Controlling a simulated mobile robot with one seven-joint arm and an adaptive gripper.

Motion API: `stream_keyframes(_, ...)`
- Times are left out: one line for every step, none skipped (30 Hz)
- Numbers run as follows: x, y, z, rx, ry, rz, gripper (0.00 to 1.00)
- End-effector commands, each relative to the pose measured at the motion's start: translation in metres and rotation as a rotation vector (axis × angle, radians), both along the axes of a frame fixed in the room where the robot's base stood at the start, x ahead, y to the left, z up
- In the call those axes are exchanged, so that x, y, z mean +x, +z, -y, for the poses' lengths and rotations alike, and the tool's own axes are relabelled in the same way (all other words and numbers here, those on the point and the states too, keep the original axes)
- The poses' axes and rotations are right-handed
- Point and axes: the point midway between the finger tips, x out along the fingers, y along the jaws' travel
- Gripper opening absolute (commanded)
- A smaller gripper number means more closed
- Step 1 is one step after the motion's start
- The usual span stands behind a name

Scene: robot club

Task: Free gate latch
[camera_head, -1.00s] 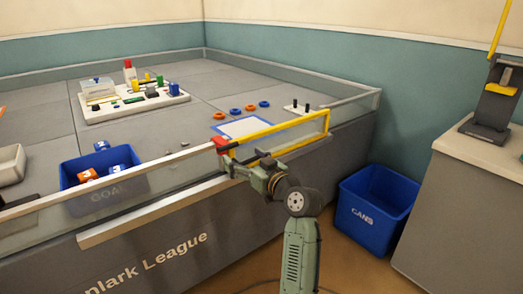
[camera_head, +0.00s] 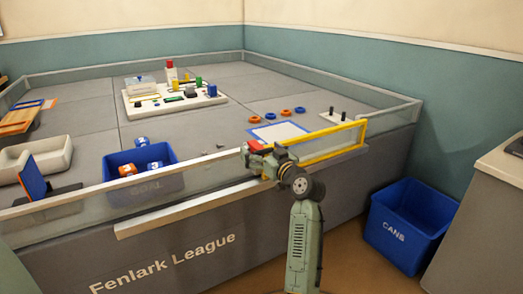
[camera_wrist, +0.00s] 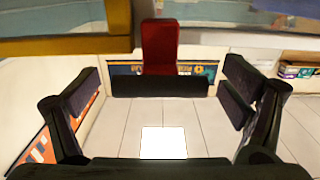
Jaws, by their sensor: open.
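The yellow-framed gate (camera_head: 335,141) stands in the clear side wall of the play table, its bars level. A red latch piece (camera_head: 257,146) sits at the gate's left end on the top rail. In the wrist view the red latch (camera_wrist: 160,46) stands upright, beside the end of the yellow gate bar (camera_wrist: 60,46). My gripper (camera_head: 253,156) is at the latch, just on the near side of it. In the wrist view my gripper (camera_wrist: 160,95) has its fingers spread wide, with the latch showing beyond and above the space between them. I cannot tell whether anything touches.
A blue CANS bin (camera_head: 405,228) is on the floor at right, near a grey cabinet (camera_head: 487,235). A pale ledge (camera_head: 190,214) runs along the table front.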

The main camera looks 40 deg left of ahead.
Motion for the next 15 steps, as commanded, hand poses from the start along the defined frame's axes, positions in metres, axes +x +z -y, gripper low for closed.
stream_keyframes(0.0001, 0.0001, 0.0001, 0.000, 0.000, 0.000, 0.92)
stream_keyframes(0.0001, 0.0001, 0.0001, 0.000, 0.000, 0.000, 0.92)
stream_keyframes(0.0000, 0.0001, 0.0002, 0.000, 0.000, 0.000, 0.92)
stream_keyframes(0.0000, 0.0001, 0.0002, 0.000, 0.000, 0.000, 0.91)
stream_keyframes(-0.0001, 0.0000, 0.0002, 0.000, 0.000, 0.000, 0.89)
stream_keyframes(0.0000, 0.0001, 0.0003, 0.000, 0.000, 0.000, 0.86)
stream_keyframes(0.0000, 0.0001, 0.0003, 0.000, 0.000, 0.000, 0.84)
stream_keyframes(0.0000, 0.0000, 0.0003, 0.000, 0.000, 0.000, 0.82)
stream_keyframes(-0.0002, 0.0000, 0.0004, 0.000, 0.000, 0.000, 0.80)
stream_keyframes(-0.0001, 0.0001, 0.0004, 0.000, 0.000, 0.000, 0.78)
stream_keyframes(-0.0001, 0.0000, 0.0004, 0.000, 0.000, 0.000, 0.76)
stream_keyframes(-0.0001, 0.0001, 0.0004, 0.000, 0.000, 0.000, 0.73)
stream_keyframes(-0.0002, 0.0001, 0.0004, 0.000, 0.000, 0.000, 0.71)
stream_keyframes(-0.0001, 0.0001, 0.0004, 0.000, 0.000, 0.000, 0.69)
stream_keyframes(-0.0001, 0.0001, 0.0004, 0.000, 0.000, 0.000, 0.66)
